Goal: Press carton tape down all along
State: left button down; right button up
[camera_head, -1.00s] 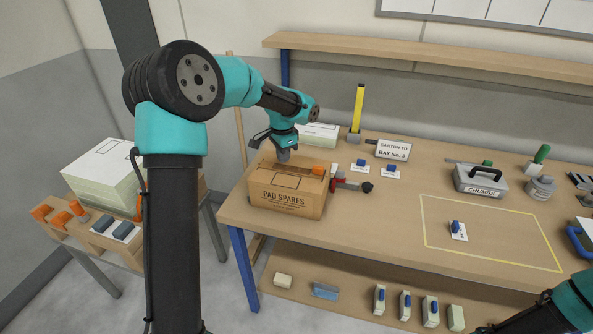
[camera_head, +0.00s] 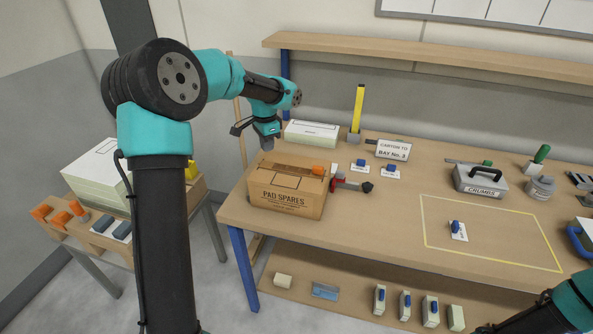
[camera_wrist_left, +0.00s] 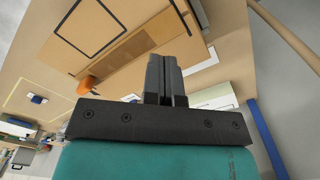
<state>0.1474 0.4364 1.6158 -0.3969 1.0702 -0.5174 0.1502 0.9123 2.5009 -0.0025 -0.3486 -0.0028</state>
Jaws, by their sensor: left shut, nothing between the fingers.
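The carton (camera_head: 285,203), marked PAD SPARES, sits closed at the bench's left end. A darker brown tape strip (camera_head: 290,167) runs along its top, behind a black outlined rectangle; it also shows in the left wrist view (camera_wrist_left: 122,51). An orange piece (camera_head: 318,170) sits at the strip's right end. My left gripper (camera_head: 267,146) is shut and empty, pointing down near the carton's far left corner and apparently above it. In the left wrist view its fingers (camera_wrist_left: 164,60) are together near the strip's other end. I cannot tell whether the tape lies flat. My right gripper is out of view.
A red-and-black tool (camera_head: 350,184) lies right of the carton. A pale stack (camera_head: 311,134) stands behind it. A sign (camera_head: 393,149), a grey CRUMBS box (camera_head: 480,182) and a yellow upright (camera_head: 357,110) stand farther along. The yellow-outlined area (camera_head: 500,245) is mostly clear.

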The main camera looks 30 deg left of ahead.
aim_at(269, 165)
pick_arm(q)
jog(key=shift+f, duration=1.45)
jog(key=shift+f, duration=0.35)
jog(key=shift+f, duration=1.3)
dwell(0.7)
jog(key=shift+r, duration=1.55)
jog(key=shift+r, duration=2)
